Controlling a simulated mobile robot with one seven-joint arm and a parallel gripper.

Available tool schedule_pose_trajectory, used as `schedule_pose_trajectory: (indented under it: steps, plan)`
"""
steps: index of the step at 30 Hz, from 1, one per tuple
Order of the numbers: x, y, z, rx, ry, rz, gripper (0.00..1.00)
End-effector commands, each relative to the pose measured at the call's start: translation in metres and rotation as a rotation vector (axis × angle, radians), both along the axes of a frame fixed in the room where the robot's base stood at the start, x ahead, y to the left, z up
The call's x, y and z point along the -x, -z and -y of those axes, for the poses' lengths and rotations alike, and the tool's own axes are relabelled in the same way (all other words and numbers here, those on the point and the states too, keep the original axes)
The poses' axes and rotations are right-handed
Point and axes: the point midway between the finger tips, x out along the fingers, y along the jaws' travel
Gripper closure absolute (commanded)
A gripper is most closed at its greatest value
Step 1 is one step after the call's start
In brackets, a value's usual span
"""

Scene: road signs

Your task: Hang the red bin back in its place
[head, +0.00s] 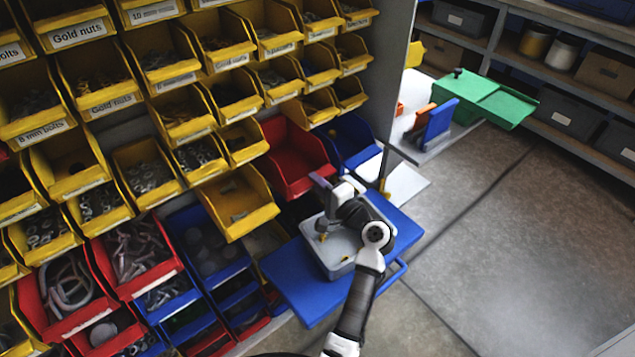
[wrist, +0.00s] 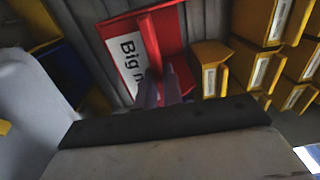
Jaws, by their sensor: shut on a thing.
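The red bin (head: 293,160) is at the lower right of the wall of bins in the head view, next to a blue bin and below the yellow bins. In the wrist view the red bin (wrist: 165,35) shows its white label, partly readable as "Big", against grey slatted panelling. My gripper (head: 322,183) is at the bin's front edge. In the wrist view the two purple-grey fingers of my gripper (wrist: 160,85) are shut on the bin near its label. I cannot tell whether the back of the bin is hooked on the panel.
Yellow bins (head: 240,200) fill the rack left of and above the red bin. A blue bin (head: 350,140) is just right of it. A blue cart (head: 300,285) with a grey tub (head: 335,262) stands below my arm. The floor at right (head: 500,230) is clear.

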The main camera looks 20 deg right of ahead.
Motion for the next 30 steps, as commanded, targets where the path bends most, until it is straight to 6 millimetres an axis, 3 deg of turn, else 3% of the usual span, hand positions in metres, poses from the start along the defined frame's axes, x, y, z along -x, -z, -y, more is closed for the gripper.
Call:
schedule_pose_trajectory:
  steps: [18, 30]
  plan:
    - [0.0, 0.016, 0.0, 0.0, 0.0, 0.001, 1.0]
    - [0.0, 0.016, 0.0, 0.0, 0.0, 0.001, 1.0]
